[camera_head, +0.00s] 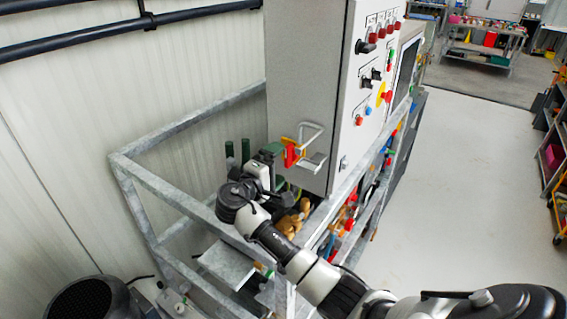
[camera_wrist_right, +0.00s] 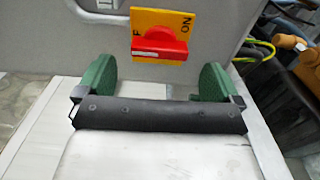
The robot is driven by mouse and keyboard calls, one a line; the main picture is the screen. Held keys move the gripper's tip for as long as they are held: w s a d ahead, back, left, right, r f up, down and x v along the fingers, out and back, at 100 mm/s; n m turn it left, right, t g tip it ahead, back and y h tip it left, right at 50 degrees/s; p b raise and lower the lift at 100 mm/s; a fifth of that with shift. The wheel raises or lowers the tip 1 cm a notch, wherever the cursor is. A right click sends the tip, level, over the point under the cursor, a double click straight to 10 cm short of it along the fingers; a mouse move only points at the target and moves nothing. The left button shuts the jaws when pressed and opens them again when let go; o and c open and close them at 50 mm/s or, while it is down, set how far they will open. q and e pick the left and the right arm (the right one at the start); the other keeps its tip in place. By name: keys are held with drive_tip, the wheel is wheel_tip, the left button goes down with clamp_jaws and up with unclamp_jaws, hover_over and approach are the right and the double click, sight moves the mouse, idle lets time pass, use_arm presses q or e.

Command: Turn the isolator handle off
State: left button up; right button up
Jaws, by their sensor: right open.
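The red isolator handle (camera_head: 291,154) sits on a yellow plate on the side of the grey cabinet. In the right wrist view the handle (camera_wrist_right: 160,43) is a red bar lying across the plate (camera_wrist_right: 158,17), with "ON" at its right and a partly hidden word ending in "F" at its left. My right gripper (camera_head: 271,151) is close in front of the handle. Its green fingers stand wide apart in the right wrist view (camera_wrist_right: 155,82), with nothing between them and the handle just beyond, apparently untouched. My left gripper is out of view.
Pale metal brackets (camera_head: 313,162) stick out beside the handle. A galvanised rail frame (camera_head: 170,190) surrounds the cabinet (camera_head: 300,95). Orange-brown fittings and cables (camera_wrist_right: 289,48) lie right of the handle in the wrist view. The floor (camera_head: 460,180) on the right is clear.

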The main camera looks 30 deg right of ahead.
drive_tip(key=b+v, duration=0.2)
drive_tip(key=v, duration=0.5)
drive_tip(key=shift+a, duration=0.15)
